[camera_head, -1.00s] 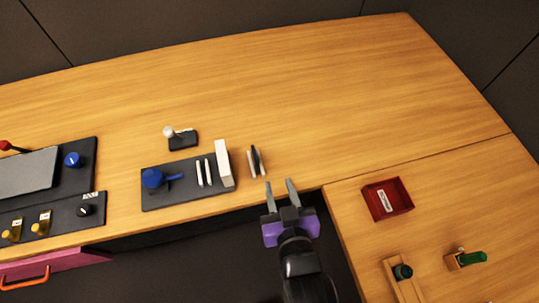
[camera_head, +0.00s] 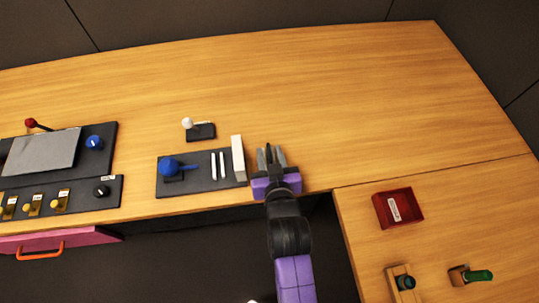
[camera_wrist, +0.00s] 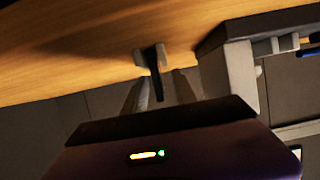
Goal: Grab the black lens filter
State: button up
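The black lens filter (camera_head: 269,153) is a thin dark upright piece, seen edge-on on the table just right of the panel with the white block. In the wrist view the dark piece (camera_wrist: 154,72) stands in a small pale holder. My gripper (camera_head: 272,156) is open, with one finger on each side of the filter. In the wrist view my gripper (camera_wrist: 162,88) shows a gap on the right side of the filter. The left finger is very close to it, and I cannot tell whether it touches. The fingers partly hide the filter in the head view.
The dark panel (camera_head: 205,187) with a blue trackball part, white slats and a tall white block (camera_head: 238,158) stands close left of my gripper. A small joystick (camera_head: 200,130) is behind it. A red tray (camera_head: 416,217) lies to the right. The table behind is clear.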

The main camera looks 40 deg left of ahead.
grip_shut()
jog(key=shift+r, duration=0.15)
